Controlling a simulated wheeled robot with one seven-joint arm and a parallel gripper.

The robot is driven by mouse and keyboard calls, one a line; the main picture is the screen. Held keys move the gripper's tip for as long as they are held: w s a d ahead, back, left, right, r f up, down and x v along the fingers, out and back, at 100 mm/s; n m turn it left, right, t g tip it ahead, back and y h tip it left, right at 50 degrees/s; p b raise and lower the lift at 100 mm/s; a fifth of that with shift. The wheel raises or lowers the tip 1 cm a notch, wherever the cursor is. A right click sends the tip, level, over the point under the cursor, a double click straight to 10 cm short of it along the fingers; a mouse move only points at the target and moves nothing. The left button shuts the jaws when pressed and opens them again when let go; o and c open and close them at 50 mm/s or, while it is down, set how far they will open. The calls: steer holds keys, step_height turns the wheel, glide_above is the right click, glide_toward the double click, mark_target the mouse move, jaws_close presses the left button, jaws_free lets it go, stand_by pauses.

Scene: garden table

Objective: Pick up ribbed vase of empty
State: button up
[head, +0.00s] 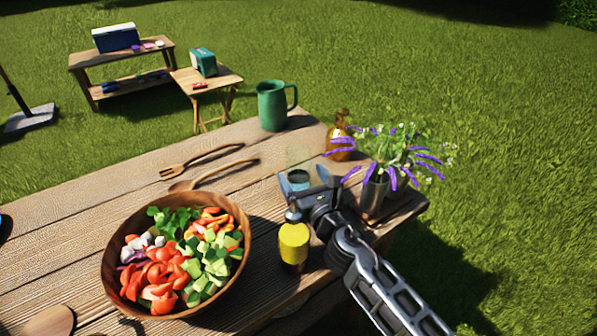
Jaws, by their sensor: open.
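A clear, see-through glass vessel (299,157), faint against the table and teal toward its base, stands near the table's right end. It looks empty and is the likeliest ribbed vase, but I cannot make out ribs. My gripper (304,181) is open, with one finger on each side of the vessel's lower part as seen from here. I cannot tell whether the fingers touch it or are at its depth. My gripper partly hides the vessel's base. A second vase (372,196), grey and holding purple and white flowers, stands to the right, partly behind my arm.
A green pitcher (271,106) and an amber bottle (340,139) stand behind. The table's right edge is near.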

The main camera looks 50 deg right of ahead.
steer(key=x, duration=0.3)
steer(key=shift+w+d+r+p, duration=0.1)
steer(key=shift+w+r+p, duration=0.25)
steer(key=shift+p, duration=0.05)
steer(key=shift+w+d, duration=0.2)
steer(key=shift+w, duration=0.2)
steer(key=shift+f, duration=0.1)
steer(key=shift+c, duration=0.4)
steer(key=c, duration=1.1)
steer(key=shift+c, duration=0.2)
